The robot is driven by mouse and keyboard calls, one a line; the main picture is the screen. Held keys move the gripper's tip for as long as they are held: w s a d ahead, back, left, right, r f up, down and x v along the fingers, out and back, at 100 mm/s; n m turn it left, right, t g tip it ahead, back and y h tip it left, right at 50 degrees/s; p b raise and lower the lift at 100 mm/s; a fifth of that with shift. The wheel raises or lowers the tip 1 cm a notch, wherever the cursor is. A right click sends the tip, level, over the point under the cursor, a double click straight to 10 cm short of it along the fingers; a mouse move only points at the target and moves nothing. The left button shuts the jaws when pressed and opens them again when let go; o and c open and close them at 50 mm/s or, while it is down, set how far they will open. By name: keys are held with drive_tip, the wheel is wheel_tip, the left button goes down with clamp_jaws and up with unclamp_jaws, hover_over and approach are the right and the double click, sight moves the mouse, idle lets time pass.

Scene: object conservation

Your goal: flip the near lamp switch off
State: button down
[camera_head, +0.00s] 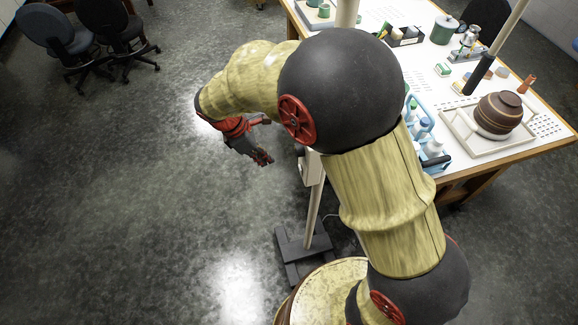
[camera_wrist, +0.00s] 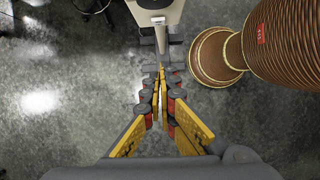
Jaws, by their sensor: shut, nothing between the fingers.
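The near lamp's stand shows in the head view as a pale pole (camera_head: 313,213) on a dark flat base (camera_head: 303,250). A pale box (camera_head: 308,168) sits on the pole, partly hidden behind my arm. In the wrist view, a pale box (camera_wrist: 153,13) with a small dark part (camera_wrist: 158,20) on its face is at the top edge, cut off. I cannot read the switch's position. My gripper (camera_head: 262,157) is left of the box in the head view. In the wrist view my gripper (camera_wrist: 160,72) has its fingers together, empty, below the box.
A white table (camera_head: 425,75) stands at the right, with a brown pot (camera_head: 498,112) in a pale tray (camera_head: 453,125) and a blue bottle carrier (camera_head: 432,150). Dark chairs (camera_head: 110,30) stand at the upper left. The floor (camera_head: 120,190) at left is clear.

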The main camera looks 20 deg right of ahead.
idle(0.4)
drive_tip(key=d+f+p, duration=0.1)
drive_tip(key=d+f, duration=0.6)
drive_tip(key=f, duration=0.2)
drive_tip(key=shift+d, duration=0.25)
drive_tip(key=shift+r, duration=0.1)
drive_tip(key=shift+d+r+p, duration=0.15)
drive_tip(key=shift+d+p, duration=0.2)
drive_tip(key=shift+d, duration=0.15)
drive_tip(key=shift+r, duration=0.15)
